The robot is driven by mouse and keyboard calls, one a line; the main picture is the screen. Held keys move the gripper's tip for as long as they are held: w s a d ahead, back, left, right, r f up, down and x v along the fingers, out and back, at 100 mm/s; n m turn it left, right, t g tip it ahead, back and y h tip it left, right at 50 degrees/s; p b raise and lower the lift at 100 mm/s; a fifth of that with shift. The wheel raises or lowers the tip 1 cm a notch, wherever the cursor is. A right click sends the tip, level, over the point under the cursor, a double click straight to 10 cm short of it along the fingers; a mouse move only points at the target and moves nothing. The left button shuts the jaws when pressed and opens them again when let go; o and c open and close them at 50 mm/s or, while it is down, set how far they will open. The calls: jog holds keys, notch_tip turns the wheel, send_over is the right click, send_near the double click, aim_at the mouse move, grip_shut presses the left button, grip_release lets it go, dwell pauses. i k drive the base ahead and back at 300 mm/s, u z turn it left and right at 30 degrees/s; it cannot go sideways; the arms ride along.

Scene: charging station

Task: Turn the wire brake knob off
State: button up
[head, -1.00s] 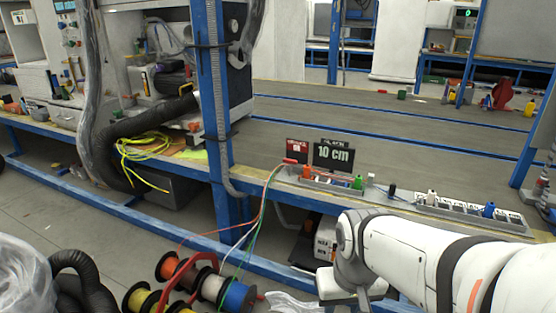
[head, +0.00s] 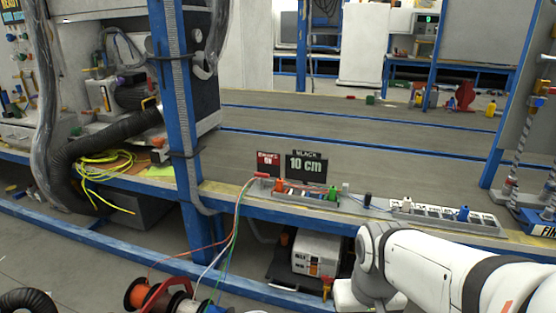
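A small red sign (head: 268,163) with "ON" on it stands at the bench's front edge, beside a black sign (head: 306,165) reading "10 cm". A small red piece (head: 261,175) sits below the red sign, where the coloured wires (head: 237,215) come over the edge. I cannot tell which part is the wire brake knob. My white arm enters from the lower right and bends down below the bench edge. My gripper is out of view.
A long blue-framed bench crosses the view, with a blue post (head: 183,150) at left. A grey strip holds coloured plugs and a white socket row (head: 440,217). Wire spools (head: 150,296) stand on the floor at lower left. A white box (head: 317,254) sits under the bench.

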aim_at(262, 175)
jog(key=z, duration=0.1)
jog(key=i, duration=1.25)
jog(key=u, duration=0.7)
